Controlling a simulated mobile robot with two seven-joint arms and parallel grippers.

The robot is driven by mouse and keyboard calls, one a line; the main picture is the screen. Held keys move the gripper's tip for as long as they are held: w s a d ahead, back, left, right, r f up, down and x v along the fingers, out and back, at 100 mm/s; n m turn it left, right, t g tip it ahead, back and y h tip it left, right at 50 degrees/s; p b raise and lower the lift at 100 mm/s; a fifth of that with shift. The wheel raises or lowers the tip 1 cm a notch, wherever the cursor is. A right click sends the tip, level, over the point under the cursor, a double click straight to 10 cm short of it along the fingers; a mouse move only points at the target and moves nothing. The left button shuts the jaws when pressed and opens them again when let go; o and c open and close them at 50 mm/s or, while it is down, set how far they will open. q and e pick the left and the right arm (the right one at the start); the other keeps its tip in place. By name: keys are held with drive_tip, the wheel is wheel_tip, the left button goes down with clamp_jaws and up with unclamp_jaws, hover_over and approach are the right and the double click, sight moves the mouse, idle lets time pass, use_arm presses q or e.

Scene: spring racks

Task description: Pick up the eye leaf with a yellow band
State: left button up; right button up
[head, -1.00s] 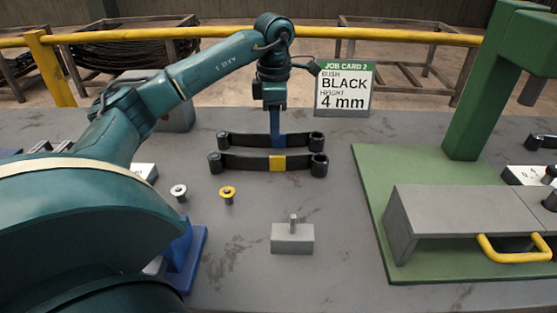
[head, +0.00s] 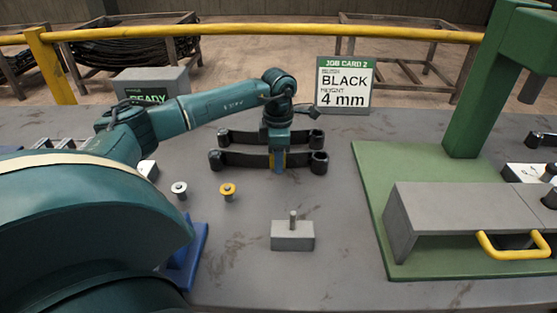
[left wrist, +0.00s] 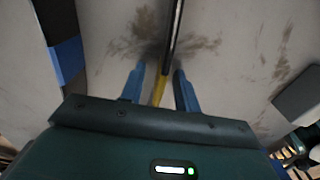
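The dark eye leaf with a yellow band (head: 240,160) lies on the bench, the nearer of two parallel leaves. Its band is mostly hidden behind my left gripper (head: 278,168), which is down over the leaf's middle. In the left wrist view the leaf (left wrist: 174,35) runs between my two blue fingertips (left wrist: 159,88), its yellow band (left wrist: 159,90) between them. The fingers stand apart, with a gap visible on each side. The other leaf (head: 235,137), just behind, shows a blue band in the left wrist view (left wrist: 67,60). My right gripper is out of view.
A grey block with a pin (head: 292,236) and two small bushes, white-topped (head: 180,189) and yellow-topped (head: 228,190), stand nearer. A green press (head: 375,205) fills the right. A job card (head: 344,85) reads BLACK, 4 mm. A READY box (head: 150,85) stands at back left.

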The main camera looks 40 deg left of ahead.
use_arm(q)
clamp_jaws()
idle(0.3)
drive_tip(key=shift+w+r, duration=0.1)
drive_tip(key=shift+r, duration=0.05)
